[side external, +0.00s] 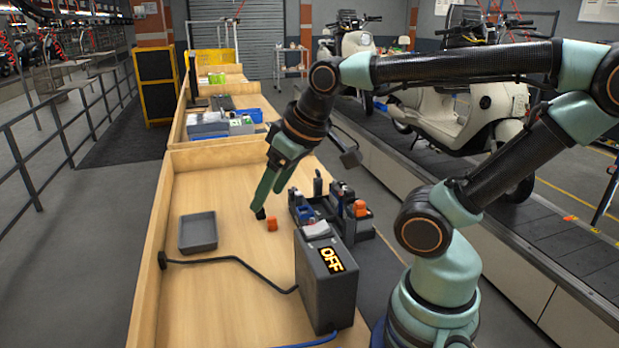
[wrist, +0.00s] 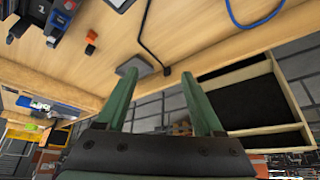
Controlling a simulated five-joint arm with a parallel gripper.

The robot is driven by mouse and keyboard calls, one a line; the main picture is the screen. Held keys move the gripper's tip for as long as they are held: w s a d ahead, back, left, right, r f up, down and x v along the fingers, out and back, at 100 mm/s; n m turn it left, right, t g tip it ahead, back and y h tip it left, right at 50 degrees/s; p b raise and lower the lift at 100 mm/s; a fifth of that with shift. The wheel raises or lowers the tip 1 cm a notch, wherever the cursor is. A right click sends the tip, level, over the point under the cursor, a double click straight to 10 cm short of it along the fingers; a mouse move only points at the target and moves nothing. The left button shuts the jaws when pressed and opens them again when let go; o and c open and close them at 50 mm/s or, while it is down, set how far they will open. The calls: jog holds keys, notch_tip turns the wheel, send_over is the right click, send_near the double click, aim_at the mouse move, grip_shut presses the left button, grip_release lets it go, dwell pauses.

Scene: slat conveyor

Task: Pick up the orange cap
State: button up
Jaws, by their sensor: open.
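A small orange cap (side external: 272,223) stands on the light wooden bench, just left of a dark organizer; it also shows in the wrist view (wrist: 91,37), up and left of the fingers. A second orange piece (side external: 360,209) sits on the organizer's right side. My gripper (side external: 268,203) has green fingers pointing down near the cap, with the tips slightly left of and above it in the side view. In the wrist view my gripper (wrist: 156,77) is open, with nothing between the fingers. The cap is outside the gap between them.
The dark organizer (side external: 330,222) holds tools and a blue part. A grey box (side external: 328,280) with an "OFF" display stands in front of it, trailing a black cable (side external: 235,259). A shallow grey tray (side external: 198,232) lies left. A raised wooden edge borders the bench.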

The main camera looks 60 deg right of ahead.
jog(key=w+d+r+m+g, duration=0.1)
jog(key=w+d+m+g, duration=0.15)
jog(key=w+d, duration=0.35)
jog(key=m+g, duration=0.3)
jog(key=m, duration=0.4)
send_over(271, 217)
notch_tip(271, 217, down, 14)
jog(key=shift+n, duration=0.25)
notch_tip(271, 217, down, 12)
jog(key=shift+d+r, duration=0.1)
jog(key=shift+r, duration=0.05)
grip_shut()
